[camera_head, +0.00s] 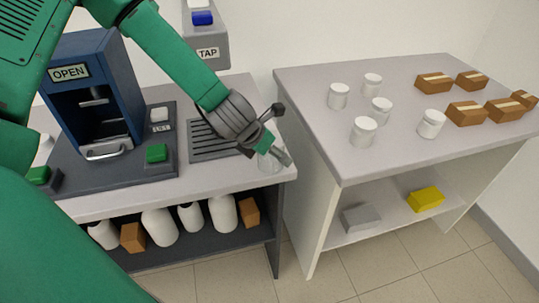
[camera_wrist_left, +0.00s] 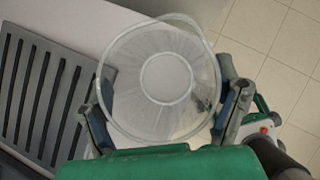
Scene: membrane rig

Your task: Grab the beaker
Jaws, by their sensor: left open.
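A clear glass beaker (camera_head: 269,161) stands at the right front corner of the left bench, beside the grey drip grate, partly hidden by my left gripper. In the left wrist view the beaker (camera_wrist_left: 163,80) is seen from above, with its round rim and base visible and looking empty. My left gripper (camera_head: 270,143) is open at the beaker. In the left wrist view its fingers (camera_wrist_left: 163,100) are on either side of the beaker; I cannot tell whether they touch the glass. My right gripper is not in view.
The blue machine marked OPEN (camera_head: 95,95) stands on the left bench, near the TAP unit (camera_head: 208,45). The slotted grate (camera_head: 212,140) lies left of the beaker. A gap separates the right table (camera_head: 330,165), which holds white jars (camera_head: 363,131) and brown boxes (camera_head: 434,83).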

